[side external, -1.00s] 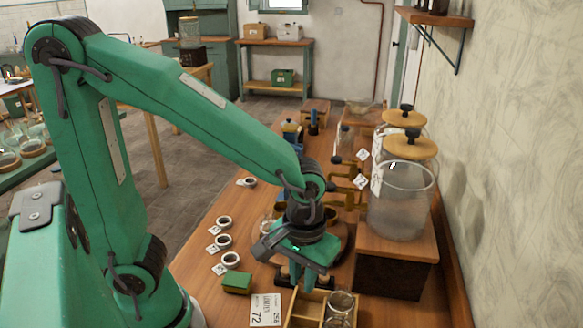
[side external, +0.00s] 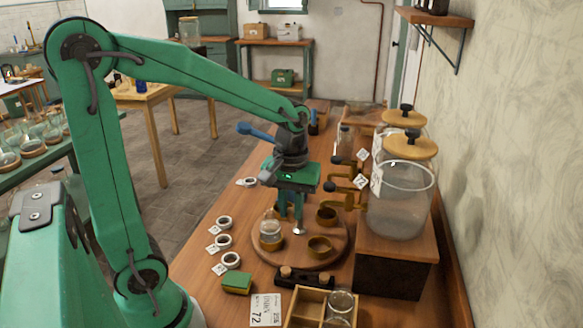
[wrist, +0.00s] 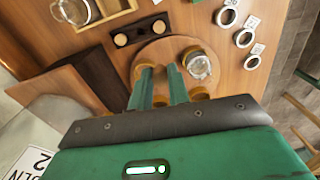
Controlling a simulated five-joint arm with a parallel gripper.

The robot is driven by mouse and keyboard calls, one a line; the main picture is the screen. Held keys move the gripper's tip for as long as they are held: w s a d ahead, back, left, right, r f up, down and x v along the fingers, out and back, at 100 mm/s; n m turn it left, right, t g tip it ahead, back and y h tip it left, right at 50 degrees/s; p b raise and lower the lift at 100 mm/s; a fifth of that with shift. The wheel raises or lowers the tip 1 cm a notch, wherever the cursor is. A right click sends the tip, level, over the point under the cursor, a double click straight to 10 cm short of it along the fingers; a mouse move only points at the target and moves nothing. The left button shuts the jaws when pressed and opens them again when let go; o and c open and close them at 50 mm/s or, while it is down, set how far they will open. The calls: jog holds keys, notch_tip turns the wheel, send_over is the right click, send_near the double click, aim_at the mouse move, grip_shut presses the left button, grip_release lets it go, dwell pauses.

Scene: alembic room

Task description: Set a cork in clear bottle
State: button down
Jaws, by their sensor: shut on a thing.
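My gripper (side external: 292,222) points down over the round wooden turntable (side external: 290,255), its fingers close together. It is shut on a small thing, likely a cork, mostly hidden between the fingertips. In the wrist view the gripper (wrist: 160,70) ends over the turntable (wrist: 150,52). A clear glass bottle (side external: 271,229) stands upright in a ring holder on the turntable, left of the fingers. The bottle also shows in the wrist view (wrist: 199,66), right of the fingers. A dark cork rack (side external: 305,279) lies in front of the turntable, with a light cork (side external: 285,272) at its left end.
Empty brass ring holders (side external: 319,248) sit on the turntable. A wooden tray (side external: 296,311) with glassware is at the front. A large glass jar (side external: 400,210) stands on a wooden block at the right. White rings (side external: 224,241) and a green sponge (side external: 237,282) lie at the left.

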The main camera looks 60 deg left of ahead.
jog(key=a+r+n, duration=0.2)
jog(key=a, duration=0.7)
jog(key=shift+a+r, duration=0.2)
jog(key=shift+a, duration=0.05)
jog(key=shift+s+f, duration=0.1)
jog(key=shift+f, duration=0.2)
send_over(269, 221)
jog(key=shift+w+a+f, duration=0.15)
jog(key=shift+f, duration=0.9)
jog(key=shift+w+a+f, duration=0.15)
jog(key=shift+f, duration=0.85)
jog(key=shift+f, duration=1.1)
dwell(1.5)
jog(key=c, duration=0.9)
grip_release()
jog(key=shift+o, duration=0.2)
jog(key=shift+r, duration=0.15)
